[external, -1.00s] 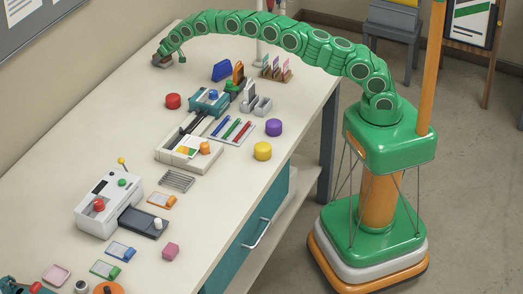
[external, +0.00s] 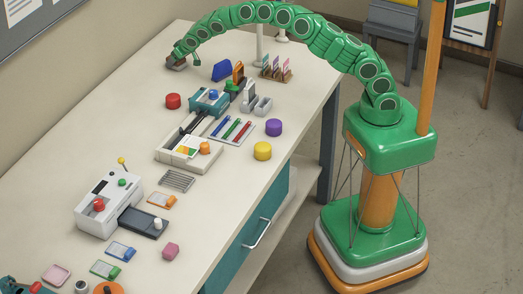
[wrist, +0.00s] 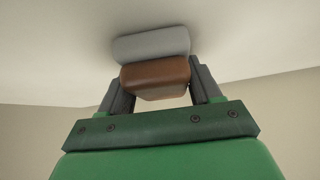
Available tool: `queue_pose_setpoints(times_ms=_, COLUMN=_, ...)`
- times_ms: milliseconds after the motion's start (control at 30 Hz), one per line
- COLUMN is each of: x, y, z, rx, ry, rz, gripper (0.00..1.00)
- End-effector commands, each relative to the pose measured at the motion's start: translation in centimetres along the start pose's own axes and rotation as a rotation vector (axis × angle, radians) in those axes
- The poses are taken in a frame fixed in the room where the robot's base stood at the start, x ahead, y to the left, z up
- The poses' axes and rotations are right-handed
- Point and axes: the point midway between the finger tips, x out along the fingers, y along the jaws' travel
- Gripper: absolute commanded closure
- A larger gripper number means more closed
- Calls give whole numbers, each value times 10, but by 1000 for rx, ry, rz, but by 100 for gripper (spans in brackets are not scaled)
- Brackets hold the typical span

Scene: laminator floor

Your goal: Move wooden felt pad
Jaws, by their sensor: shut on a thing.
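The wooden felt pad (wrist: 155,73) is a brown block with a grey felt layer (wrist: 150,43) on its far side. In the wrist view its brown part sits between the two dark fingers of my gripper (wrist: 161,84), which is shut on it. In the external view the pad (external: 175,63) is small and dark at the far left end of the table, under my gripper (external: 178,57). I cannot tell whether the felt touches the tabletop.
The white table (external: 140,115) is bare around the pad on the left. To the right stand a blue holder (external: 222,70) and a wooden rack of cards (external: 277,70). A red round thing (external: 173,101) and a teal device (external: 209,101) are nearer.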

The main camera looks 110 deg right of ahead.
Motion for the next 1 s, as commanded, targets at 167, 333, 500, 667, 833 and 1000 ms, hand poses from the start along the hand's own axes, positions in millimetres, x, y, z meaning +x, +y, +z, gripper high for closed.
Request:
queue_pose_setpoints(times_ms=167, x=-8, y=0, z=10, rx=1, ry=1, rz=-5, gripper=68)
queue_pose_setpoints(times_ms=333, x=-16, y=3, z=15, rx=3, ry=4, rz=-4, gripper=68)
queue_pose_setpoints(times_ms=500, x=-21, y=4, z=25, rx=1, ry=1, rz=-4, gripper=68)
queue_pose_setpoints(times_ms=667, x=-26, y=6, z=32, rx=1, ry=1, rz=-5, gripper=68)
queue_pose_setpoints(times_ms=833, x=-32, y=9, z=37, rx=2, ry=1, rz=-4, gripper=68)
queue_pose_setpoints(times_ms=1000, x=-36, y=10, z=45, rx=0, ry=-1, rz=-3, gripper=68)
